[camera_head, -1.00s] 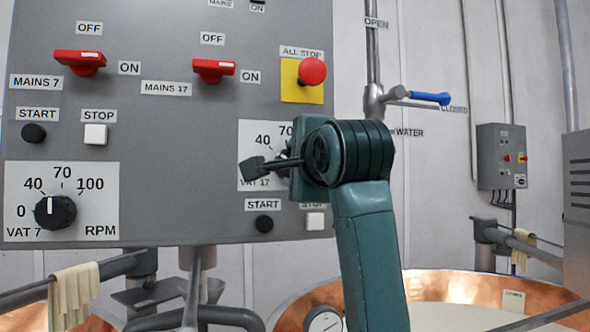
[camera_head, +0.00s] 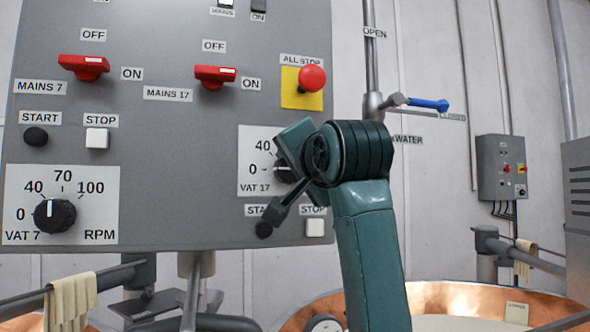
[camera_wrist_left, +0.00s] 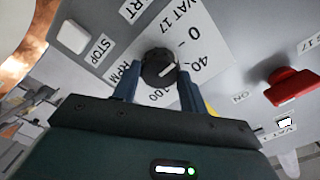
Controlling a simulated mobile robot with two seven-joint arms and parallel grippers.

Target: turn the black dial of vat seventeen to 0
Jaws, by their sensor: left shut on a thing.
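The black dial of vat 17 (camera_head: 283,174) is on the white VAT 17 plate (camera_head: 251,180) at the panel's lower right. In the head view my left gripper (camera_head: 286,168) covers most of the dial and the plate's right part. In the left wrist view the dial (camera_wrist_left: 157,66) sits between the two blue fingers of the gripper (camera_wrist_left: 157,80), which is shut on it. There the dial's white line points roughly toward 40, with 0 a little farther round. My right gripper is not in view.
Close by are the START button (camera_head: 264,230), partly covered by my gripper, the white STOP button (camera_head: 315,227), the red all-stop button (camera_head: 312,78) and the red MAINS 17 switch (camera_head: 214,76). The vat 7 dial (camera_head: 54,214) is at left. A blue-handled water valve (camera_head: 428,104) is right.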

